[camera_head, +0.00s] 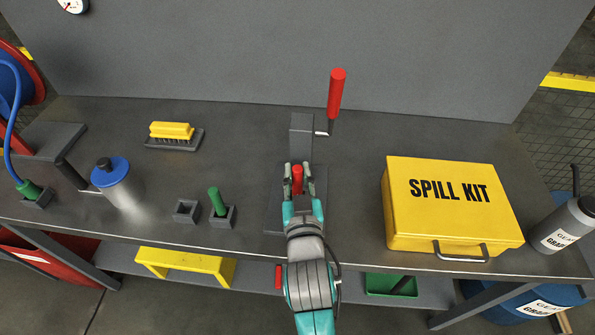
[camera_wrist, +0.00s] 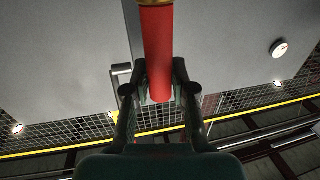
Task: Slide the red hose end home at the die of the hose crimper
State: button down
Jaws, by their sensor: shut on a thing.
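The hose crimper (camera_head: 301,128) is a dark grey block on the bench, with a red lever (camera_head: 336,95) standing up at its right. My gripper (camera_head: 298,181) is in front of the block, shut on the red hose end (camera_head: 297,177). In the wrist view the red hose end (camera_wrist: 157,50) runs up between the fingers of my gripper (camera_wrist: 160,78), with a brass-coloured band at the top edge. The die is not clearly visible. I cannot tell whether the hose end touches it.
A yellow spill kit (camera_head: 455,213) stands to the right. To the left are an empty square socket (camera_head: 186,211), a green hose end (camera_head: 216,201) in another socket, a blue-topped canister (camera_head: 120,190) and a yellow brush (camera_head: 171,131). The bench between brush and crimper is clear.

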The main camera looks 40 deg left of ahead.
jog(key=shift+f, duration=0.6)
jog(key=c, duration=0.9)
grip_release()
jog(key=v, duration=1.2)
jog(key=shift+d, duration=0.1)
